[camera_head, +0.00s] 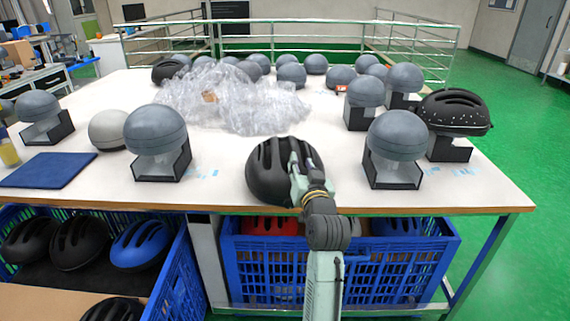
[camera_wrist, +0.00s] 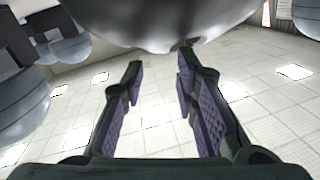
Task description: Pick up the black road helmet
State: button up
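A black vented road helmet (camera_head: 265,172) sits on the white table near its front edge, in the middle of the head view. My gripper (camera_head: 301,165) is at the helmet's right side and hides part of it. In the wrist view my gripper (camera_wrist: 160,72) is open, its two purple-padded fingers apart with nothing visible between them. A large, rounded, pale grey surface (camera_wrist: 165,22) fills the top of that view, just beyond the fingertips. I cannot tell whether it is the helmet, or whether the fingers touch it.
Grey headforms on black stands flank the helmet at left (camera_head: 156,140) and right (camera_head: 396,143). A white-dotted black helmet (camera_head: 455,112) rests on a stand at right. Clear plastic wrap (camera_head: 235,98) lies behind. Blue crates (camera_head: 340,262) with helmets stand below the table (camera_head: 225,178).

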aim_at(296, 148)
jog(key=w, duration=0.2)
jog(key=w+p, duration=0.1)
jog(key=w, duration=0.1)
jog(key=w+a+p, duration=0.1)
jog(key=w, duration=0.1)
jog(key=shift+r, duration=0.15)
jog(key=shift+w, duration=0.45)
jog(key=shift+c, duration=0.6)
grip_shut()
